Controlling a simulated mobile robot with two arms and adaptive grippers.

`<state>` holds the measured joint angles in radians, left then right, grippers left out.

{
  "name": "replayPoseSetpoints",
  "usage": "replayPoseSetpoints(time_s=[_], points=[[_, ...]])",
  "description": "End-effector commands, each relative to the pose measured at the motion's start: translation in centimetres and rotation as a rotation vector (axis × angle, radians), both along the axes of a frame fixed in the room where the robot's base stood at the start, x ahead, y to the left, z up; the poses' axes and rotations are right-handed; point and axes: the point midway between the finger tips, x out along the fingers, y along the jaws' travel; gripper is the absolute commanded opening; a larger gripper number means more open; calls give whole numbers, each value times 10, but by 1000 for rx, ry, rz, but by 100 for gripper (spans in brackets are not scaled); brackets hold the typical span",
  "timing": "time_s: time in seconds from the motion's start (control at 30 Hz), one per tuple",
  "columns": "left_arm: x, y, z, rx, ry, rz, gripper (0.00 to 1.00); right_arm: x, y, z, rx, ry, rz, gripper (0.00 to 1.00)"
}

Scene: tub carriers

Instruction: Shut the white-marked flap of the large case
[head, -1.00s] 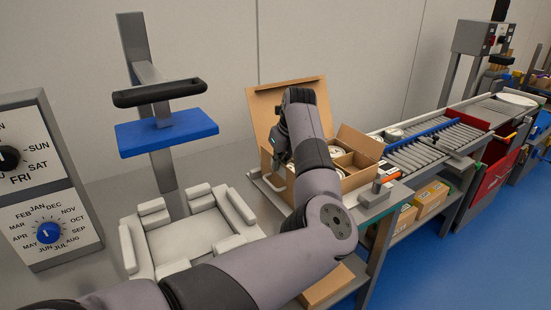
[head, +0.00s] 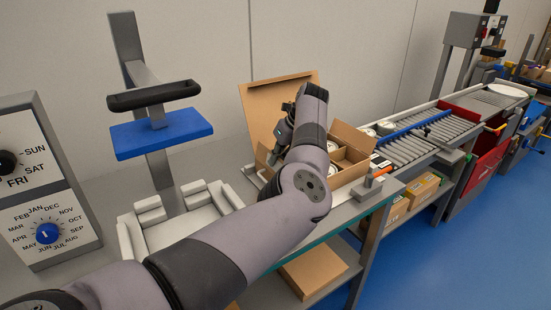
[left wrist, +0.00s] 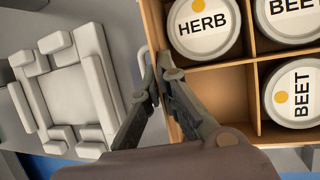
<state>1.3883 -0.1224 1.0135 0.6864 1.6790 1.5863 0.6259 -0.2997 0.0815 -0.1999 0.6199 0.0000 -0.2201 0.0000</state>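The large case (head: 344,180) is a brown cardboard box with compartments holding round white tubs. Its tall back flap (head: 262,108) stands up and leans away. Another flap (head: 352,138) stands up at the right side. No white mark is clear on either flap. My left gripper (head: 279,143) is at the case's left side, low over its edge. My arm hides part of the case's front. My right gripper is not in view.
A grey padded cradle (head: 185,232) stands left of the case. A post with a blue plate (head: 165,134) rises behind it. A dial panel (head: 45,195) is at far left. A roller conveyor (head: 415,145) runs off to the right.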

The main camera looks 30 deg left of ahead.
Motion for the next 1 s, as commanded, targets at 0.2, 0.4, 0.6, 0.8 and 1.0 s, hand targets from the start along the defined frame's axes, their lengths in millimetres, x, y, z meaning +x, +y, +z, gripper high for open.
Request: replayPoseSetpoints(time_s=[0.2, 0.4, 0.6, 0.8, 1.0], points=[[0, 0, 1, 0, -2, 0, 5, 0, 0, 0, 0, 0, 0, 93], [0, 0, 1, 0, -2, -1, 18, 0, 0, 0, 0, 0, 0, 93], [0, 0, 0, 0, -1, -1, 22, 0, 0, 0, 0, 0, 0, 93], [1, -1, 2, 0, -2, -1, 22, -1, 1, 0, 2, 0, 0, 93], [3, -14, 27, 0, -4, -3, 22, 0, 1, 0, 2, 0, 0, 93]])
